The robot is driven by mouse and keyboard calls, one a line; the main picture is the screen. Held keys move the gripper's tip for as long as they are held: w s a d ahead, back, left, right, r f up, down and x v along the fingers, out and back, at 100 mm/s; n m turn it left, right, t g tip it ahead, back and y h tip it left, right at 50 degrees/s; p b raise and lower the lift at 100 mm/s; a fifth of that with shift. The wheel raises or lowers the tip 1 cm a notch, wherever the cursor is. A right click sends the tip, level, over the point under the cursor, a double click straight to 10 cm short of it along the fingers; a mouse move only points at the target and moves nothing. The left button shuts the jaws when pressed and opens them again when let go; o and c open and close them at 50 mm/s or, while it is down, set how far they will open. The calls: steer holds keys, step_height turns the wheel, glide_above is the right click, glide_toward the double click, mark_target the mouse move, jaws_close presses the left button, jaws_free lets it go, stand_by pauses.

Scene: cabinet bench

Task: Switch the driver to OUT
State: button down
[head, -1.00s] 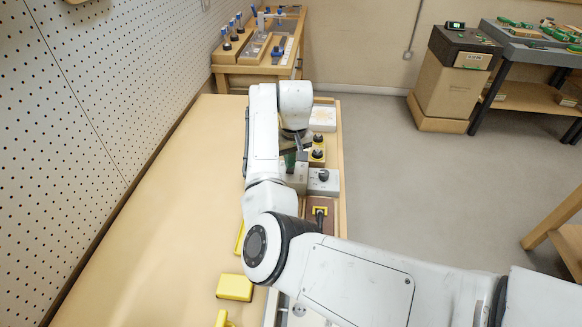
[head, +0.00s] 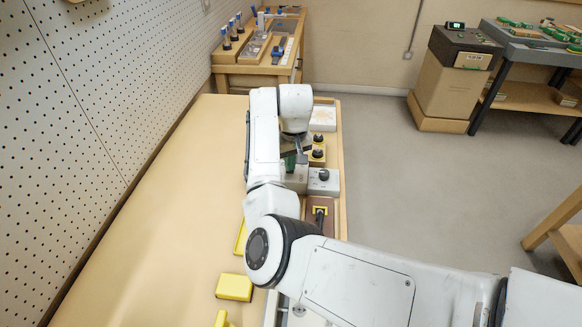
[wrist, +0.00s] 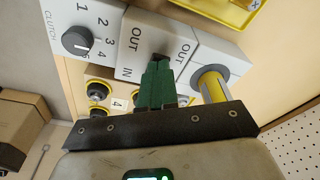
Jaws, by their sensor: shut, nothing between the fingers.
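The driver is a pale grey box (wrist: 137,22) in the wrist view, marked OUT at its upper part and IN below. My gripper (wrist: 160,62) has green fingers, closed together with nothing between them, their tips over the box face between the OUT and IN marks. Whether they touch it I cannot tell. They hide the switch, so its position does not show. In the head view the grey box (head: 297,181) is partly hidden behind my arm, and the green of my gripper shows just above it.
Black-and-yellow knobs (head: 318,153) stand beyond. A yellow block (head: 234,288) lies on the bench. The bench's left side is clear.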

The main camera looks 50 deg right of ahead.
steer(key=shift+f, duration=0.4)
steer(key=shift+r, duration=0.15)
step_height(320, 180, up, 7)
steer(key=p, duration=0.7)
stand_by(0.8)
